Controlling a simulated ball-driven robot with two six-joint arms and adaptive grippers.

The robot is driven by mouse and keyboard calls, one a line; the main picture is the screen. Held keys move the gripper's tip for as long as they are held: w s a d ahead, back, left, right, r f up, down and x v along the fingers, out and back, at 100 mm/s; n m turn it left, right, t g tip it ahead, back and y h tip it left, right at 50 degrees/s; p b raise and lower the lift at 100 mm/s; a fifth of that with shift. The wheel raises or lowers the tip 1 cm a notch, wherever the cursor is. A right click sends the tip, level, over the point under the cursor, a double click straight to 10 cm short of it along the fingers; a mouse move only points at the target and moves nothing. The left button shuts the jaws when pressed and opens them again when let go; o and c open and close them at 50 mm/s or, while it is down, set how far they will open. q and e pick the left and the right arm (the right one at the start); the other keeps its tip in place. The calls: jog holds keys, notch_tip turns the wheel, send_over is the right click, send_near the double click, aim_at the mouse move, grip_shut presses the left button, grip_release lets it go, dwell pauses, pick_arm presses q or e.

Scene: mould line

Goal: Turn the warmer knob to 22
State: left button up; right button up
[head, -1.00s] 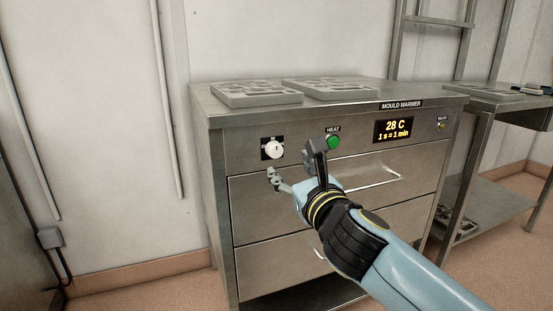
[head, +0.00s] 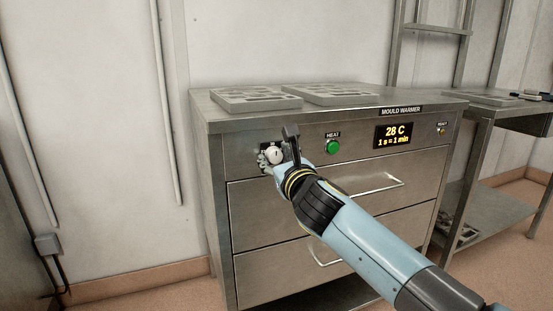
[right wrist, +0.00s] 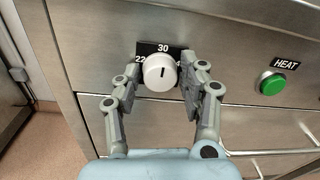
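The white warmer knob (head: 274,155) is on the left of the mould warmer's front panel. In the right wrist view the knob (right wrist: 160,71) has a dark pointer line standing near upright, toward the 30 mark; the 22 mark (right wrist: 140,59) is to its left and a label on its right is partly hidden. My right gripper (head: 277,150) is at the knob. In the right wrist view its two fingers (right wrist: 157,85) stand open, one on each side of the knob, and a gap shows beside it. The display (head: 394,134) reads 28 C. My left gripper is not in view.
The green HEAT button (head: 333,146) is to the right of the knob. Drawer handles (head: 375,186) stick out below the panel. Grey moulds (head: 257,99) lie on the warmer's top. A steel side table (head: 500,103) stands at the right.

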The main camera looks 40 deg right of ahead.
jog(key=c, duration=0.7)
jog(key=shift+c, duration=0.2)
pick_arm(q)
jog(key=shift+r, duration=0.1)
pick_arm(e)
jog(key=shift+r+n+p, duration=0.15)
jog(key=shift+n+p, duration=0.9)
jog(key=shift+n, duration=0.05)
jog(key=n+p, duration=0.2)
jog(key=n, duration=0.1)
jog(key=n+p, duration=0.2)
jog(key=n, duration=0.3)
pick_arm(q)
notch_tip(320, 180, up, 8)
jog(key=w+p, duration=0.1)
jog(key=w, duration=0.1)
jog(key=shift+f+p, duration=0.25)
jog(key=shift+p, duration=0.15)
pick_arm(e)
jog(key=shift+f+n+y, duration=0.15)
jog(key=shift+n, duration=0.85)
jog(key=shift+f+n+y, duration=0.1)
jog(key=shift+n+y, duration=0.05)
jog(key=shift+n, duration=0.85)
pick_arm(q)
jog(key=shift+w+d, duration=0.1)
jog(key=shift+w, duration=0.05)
